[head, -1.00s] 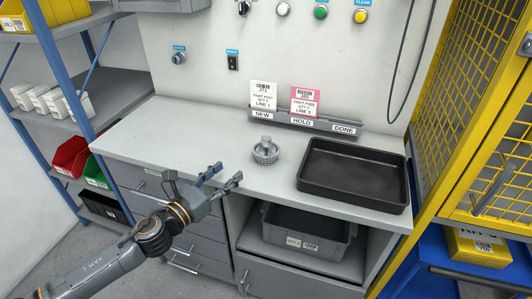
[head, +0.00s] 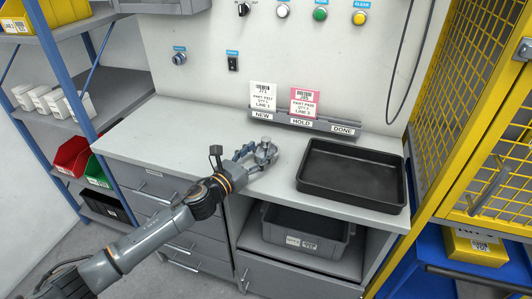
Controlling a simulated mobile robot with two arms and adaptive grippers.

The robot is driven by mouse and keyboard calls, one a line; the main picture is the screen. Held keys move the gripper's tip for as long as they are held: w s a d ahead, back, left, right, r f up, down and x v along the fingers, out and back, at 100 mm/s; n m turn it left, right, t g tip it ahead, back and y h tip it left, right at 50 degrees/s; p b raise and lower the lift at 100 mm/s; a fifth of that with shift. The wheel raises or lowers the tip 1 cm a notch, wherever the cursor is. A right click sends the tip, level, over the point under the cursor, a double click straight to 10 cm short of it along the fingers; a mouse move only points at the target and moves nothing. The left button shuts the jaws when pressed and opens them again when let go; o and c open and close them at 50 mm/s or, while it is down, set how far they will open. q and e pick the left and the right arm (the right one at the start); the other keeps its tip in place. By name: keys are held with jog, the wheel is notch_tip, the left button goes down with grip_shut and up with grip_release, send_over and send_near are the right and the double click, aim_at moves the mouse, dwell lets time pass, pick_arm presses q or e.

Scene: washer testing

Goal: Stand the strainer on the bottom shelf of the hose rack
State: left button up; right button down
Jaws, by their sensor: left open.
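The strainer (head: 265,147) is a small grey piece with a knob on top, standing on the light grey worktop left of the black tray. My left gripper (head: 261,156) is open at the strainer, with its fingers around or beside it. The fingers partly hide the strainer's lower basket, and I cannot tell whether they touch it. My right gripper is not in view. No hose rack can be made out for certain; a blue-framed shelf unit (head: 64,110) stands at the left.
A black tray (head: 308,188) lies on the worktop (head: 165,130) at the right. A card holder (head: 303,125) with two cards stands behind. A grey crate (head: 318,248) sits in the cubby below. Red (head: 72,155) and green (head: 97,172) bins are on the left shelves. A yellow mesh cabinet stands at the right.

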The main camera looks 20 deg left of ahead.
pick_arm(q)
jog(key=shift+x, duration=0.95)
jog(key=shift+a, duration=0.1)
jog(key=shift+c, duration=0.4)
grip_shut()
jog(key=shift+r, duration=0.15)
